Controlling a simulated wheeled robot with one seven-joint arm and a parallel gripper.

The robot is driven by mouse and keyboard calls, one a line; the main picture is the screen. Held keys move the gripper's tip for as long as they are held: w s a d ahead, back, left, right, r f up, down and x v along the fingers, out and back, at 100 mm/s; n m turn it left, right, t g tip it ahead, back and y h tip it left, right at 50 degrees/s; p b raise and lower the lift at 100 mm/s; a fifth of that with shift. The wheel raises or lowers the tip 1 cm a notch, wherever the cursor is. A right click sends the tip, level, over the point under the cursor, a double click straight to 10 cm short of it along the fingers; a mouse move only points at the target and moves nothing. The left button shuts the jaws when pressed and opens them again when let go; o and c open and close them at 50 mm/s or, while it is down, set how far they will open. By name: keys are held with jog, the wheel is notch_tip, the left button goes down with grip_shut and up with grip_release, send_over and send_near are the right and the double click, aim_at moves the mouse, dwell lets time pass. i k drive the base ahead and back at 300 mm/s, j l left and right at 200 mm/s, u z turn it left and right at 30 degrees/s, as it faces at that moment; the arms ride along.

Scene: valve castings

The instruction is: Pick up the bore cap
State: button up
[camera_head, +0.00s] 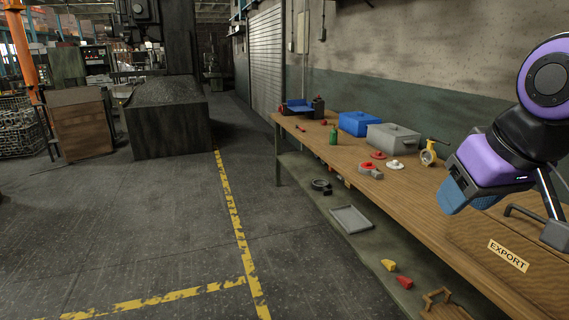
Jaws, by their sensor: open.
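Several small parts stand on the wooden bench; which one is the bore cap I cannot tell for sure. A white, round, flanged piece (395,164) lies near the bench's front edge. Left of it is a grey casting with a red top (369,170), and just behind is a small red disc (378,155). A yellow ring-shaped casting (429,154) stands upright to the right. My gripper (453,195), at the blue end of my purple arm, is open. It is at the right, apart from these parts. Its fingers do not show clearly.
A grey lidded box (393,138) and a blue box (359,123) stand at the bench's back. A green bottle (333,135) stands farther left. The wooden EXPORT crate (470,239) is at the near right. A grey tray (351,219) lies on the lower shelf.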

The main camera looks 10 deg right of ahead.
aim_at(369, 165)
jog(key=i+j+z, duration=0.25)
jog(key=i+z, duration=0.15)
jog(key=i+j+z, duration=0.8)
jog(key=i+j, duration=0.3)
jog(key=i+j+z, duration=0.1)
jog(key=i+j, duration=0.15)
jog(key=j, duration=0.2)
jog(key=i+j, duration=0.25)
jog(key=j, duration=0.15)
jog(key=i+j+z, duration=0.1)
jog(key=i+j, duration=0.2)
jog(key=j, duration=0.15)
jog(key=i+j+z, duration=0.1)
jog(key=i+j, duration=0.15)
jog(key=j, duration=0.15)
jog(key=i+j, duration=0.2)
jog(key=j, duration=0.25)
jog(key=i+j+z, duration=0.1)
jog(key=i+j, duration=0.15)
jog(key=j, duration=0.2)
jog(key=i+j, duration=0.2)
jog(key=j, duration=0.25)
